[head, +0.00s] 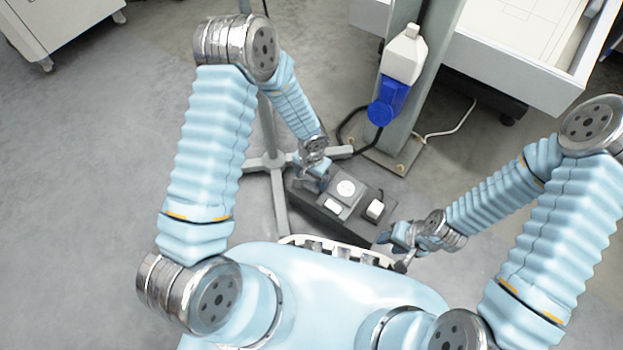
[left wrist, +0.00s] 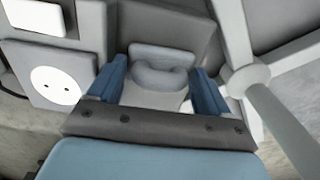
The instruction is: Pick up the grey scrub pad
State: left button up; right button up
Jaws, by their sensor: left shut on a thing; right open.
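My left gripper (head: 314,178) is over the back left end of a dark grey block (head: 343,226) on the floor. In the left wrist view its two blue fingers (left wrist: 158,88) stand on both sides of a light grey piece with a rounded ridge (left wrist: 158,74), which looks like the grey scrub pad. The gripper is shut on it. In the head view the fingers hide most of this piece, and I cannot tell whether it is clear of the block. My right gripper (head: 396,240) is open and empty at the block's right end.
The block carries a white disc (head: 346,188) on a grey square and white pieces (head: 375,209). A grey stand's leg (head: 279,205) is close beside the left gripper. A post with a blue and white fitting (head: 387,100) rises behind. Bare floor lies left.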

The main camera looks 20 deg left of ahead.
pick_arm(q)
jog(key=shift+r, duration=0.1)
jog(key=r, duration=0.2)
jog(key=r+p, duration=0.1)
jog(key=shift+s+d+r, duration=0.15)
jog(key=shift+d+r, duration=0.05)
jog(key=shift+r, duration=0.2)
jog(key=s+d+r+p, duration=0.1)
jog(key=s+d+r, duration=0.7)
jog(key=s+r, duration=0.1)
jog(key=shift+s+d, duration=0.35)
jog(key=shift+s, duration=0.35)
